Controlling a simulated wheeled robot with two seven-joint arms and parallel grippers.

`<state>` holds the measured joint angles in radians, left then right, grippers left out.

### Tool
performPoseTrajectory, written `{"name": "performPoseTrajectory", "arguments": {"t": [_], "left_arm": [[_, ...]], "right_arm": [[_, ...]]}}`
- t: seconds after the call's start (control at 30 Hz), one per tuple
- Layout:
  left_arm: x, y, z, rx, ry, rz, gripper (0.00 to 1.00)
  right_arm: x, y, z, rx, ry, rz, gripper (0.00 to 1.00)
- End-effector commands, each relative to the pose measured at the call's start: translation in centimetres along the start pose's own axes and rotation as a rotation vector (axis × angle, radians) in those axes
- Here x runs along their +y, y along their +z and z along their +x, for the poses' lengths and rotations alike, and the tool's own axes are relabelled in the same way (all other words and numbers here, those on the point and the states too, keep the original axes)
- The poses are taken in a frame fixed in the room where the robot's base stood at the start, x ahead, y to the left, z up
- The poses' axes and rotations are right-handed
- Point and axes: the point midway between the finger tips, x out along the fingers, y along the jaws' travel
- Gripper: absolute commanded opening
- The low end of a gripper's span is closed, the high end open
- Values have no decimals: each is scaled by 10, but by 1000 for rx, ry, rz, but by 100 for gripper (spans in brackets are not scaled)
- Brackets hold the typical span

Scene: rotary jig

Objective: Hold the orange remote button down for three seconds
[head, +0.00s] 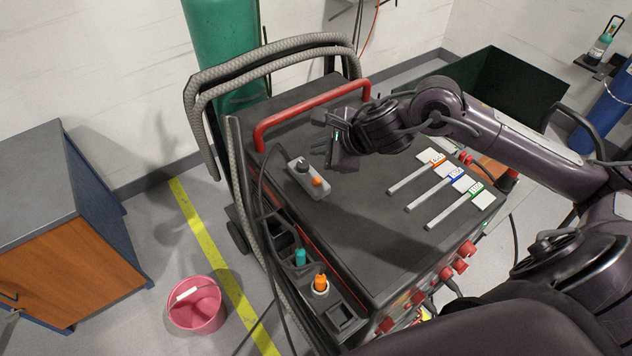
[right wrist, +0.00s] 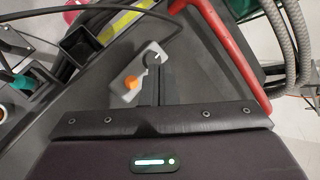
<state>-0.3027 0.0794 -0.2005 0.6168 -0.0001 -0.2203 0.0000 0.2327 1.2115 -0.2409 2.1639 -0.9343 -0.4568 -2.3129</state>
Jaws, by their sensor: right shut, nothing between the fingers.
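The grey remote (head: 296,181) lies on the dark top of the machine cart, with a dark round knob (head: 303,166) and an orange button (head: 317,182). In the right wrist view the remote (right wrist: 122,98) shows its orange button (right wrist: 131,82) left of my fingers. My right gripper (head: 329,160) is shut and empty, just right of the remote in the head view. In the right wrist view its fingertips (right wrist: 158,72) appear close to the knob. I cannot tell whether they touch the remote. Nothing visible presses the orange button. My left gripper is not in view.
A red handle bar (head: 310,103) and thick grey hoses (head: 270,60) border the cart's far side. A pink bucket (head: 197,318) stands on the floor at left.

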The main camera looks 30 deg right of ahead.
Motion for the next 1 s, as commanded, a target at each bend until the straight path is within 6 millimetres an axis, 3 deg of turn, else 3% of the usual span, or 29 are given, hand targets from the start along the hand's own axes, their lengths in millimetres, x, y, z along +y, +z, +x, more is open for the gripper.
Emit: {"name": "performPoseTrajectory", "arguments": {"t": [0.33,0.5,1.0], "left_arm": [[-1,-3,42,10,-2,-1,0],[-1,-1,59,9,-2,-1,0],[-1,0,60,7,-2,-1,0]], "right_arm": [[28,-29,39,0,-3,0,0],[35,-35,48,0,-2,0,0],[35,-36,49,1,-1,0,0]]}}
